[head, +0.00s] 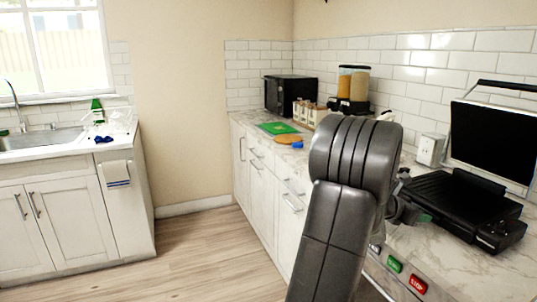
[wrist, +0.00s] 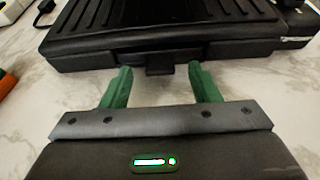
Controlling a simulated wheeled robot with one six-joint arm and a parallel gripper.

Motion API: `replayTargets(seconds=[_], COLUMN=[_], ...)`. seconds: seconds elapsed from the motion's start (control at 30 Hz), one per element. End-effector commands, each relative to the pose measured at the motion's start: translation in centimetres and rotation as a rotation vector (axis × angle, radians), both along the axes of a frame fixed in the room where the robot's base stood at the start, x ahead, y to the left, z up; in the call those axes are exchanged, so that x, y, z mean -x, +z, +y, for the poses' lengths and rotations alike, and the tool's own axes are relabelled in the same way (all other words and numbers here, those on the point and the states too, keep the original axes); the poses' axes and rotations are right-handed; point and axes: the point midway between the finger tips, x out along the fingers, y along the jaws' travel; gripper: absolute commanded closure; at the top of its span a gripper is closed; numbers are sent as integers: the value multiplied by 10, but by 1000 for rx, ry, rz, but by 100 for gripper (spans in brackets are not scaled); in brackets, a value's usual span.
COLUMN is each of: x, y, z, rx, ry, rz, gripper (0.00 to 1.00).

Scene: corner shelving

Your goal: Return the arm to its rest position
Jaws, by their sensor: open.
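My gripper (wrist: 160,83) shows in the wrist view with its two green fingers apart and nothing between them. It is over the marble counter, just in front of the black contact grill (wrist: 160,52). The grill's front latch lies just beyond the fingertips, and I cannot tell whether they touch. In the head view my grey arm reaches up and over the counter edge and hides most of the gripper. The open grill (head: 470,205) stands to the right of the arm, with its lid raised.
The marble counter (head: 420,245) runs along the right wall. A sink (head: 40,138) is at left. The wooden floor (head: 190,250) between is clear.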

Motion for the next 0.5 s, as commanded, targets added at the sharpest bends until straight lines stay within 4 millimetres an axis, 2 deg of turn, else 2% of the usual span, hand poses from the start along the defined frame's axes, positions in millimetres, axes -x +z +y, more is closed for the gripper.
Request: replayTargets(seconds=[0.3,0.5], x=[-1,9], y=[3,14], z=[-1,24], rx=[1,2], ry=[0,2], rz=[0,-1], gripper=[44,44])
